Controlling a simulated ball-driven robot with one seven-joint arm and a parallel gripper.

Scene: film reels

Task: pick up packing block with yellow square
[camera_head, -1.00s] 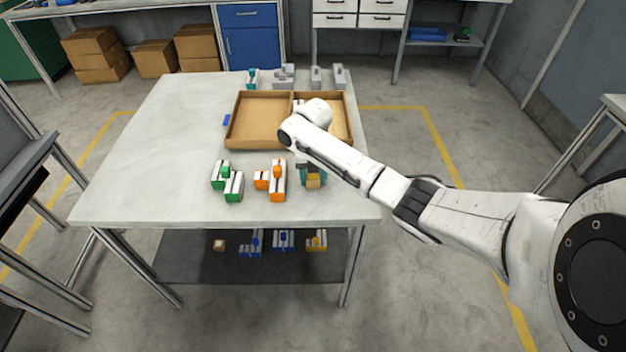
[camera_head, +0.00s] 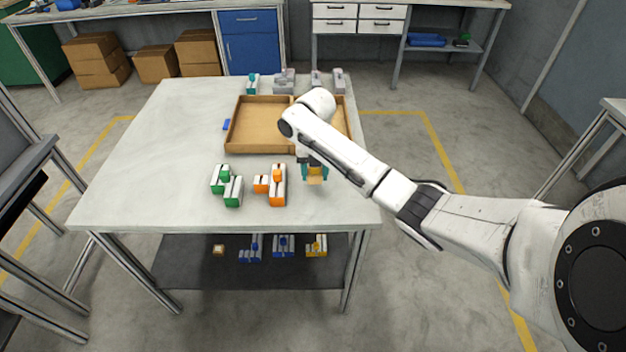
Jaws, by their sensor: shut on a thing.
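My gripper (camera_head: 314,171) points down over the right front part of the table, with teal parts at its fingertips. It is shut on a small tan-yellow block (camera_head: 317,180), which shows between and just below the fingertips. The block appears a little above the tabletop. Any yellow square on it is too small to make out. My arm hides part of the gripper from above.
Green-white blocks (camera_head: 221,180) and orange-white blocks (camera_head: 278,186) stand left of my gripper. A divided cardboard tray (camera_head: 232,128) lies behind. The lower shelf (camera_head: 190,270) holds several small pieces. The table's left side is clear.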

